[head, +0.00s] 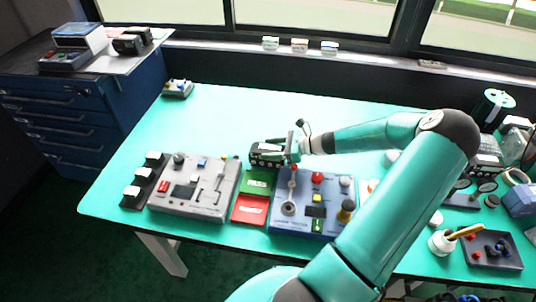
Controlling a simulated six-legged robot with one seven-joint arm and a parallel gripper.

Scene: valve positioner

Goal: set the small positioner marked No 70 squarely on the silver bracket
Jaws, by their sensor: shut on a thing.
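My gripper (294,147) is over the table behind the blue control panel, shut on a small dark box (267,154) with pale marks along its front. The box sticks out to the left of the jaws, close above or on the tabletop; I cannot tell which. It looks like a positioner, but the number on it is too small to read. A similar dark box (486,166) with pale marks stands at the right end of the table. I cannot make out the silver bracket for certain; the gripper and arm hide part of the table.
A grey control panel (186,205), green PASS tray (258,184), red tray (250,209) and blue control panel (284,228) line the front. A black rack (132,194) stands at left. The back-left tabletop (222,120) is clear.

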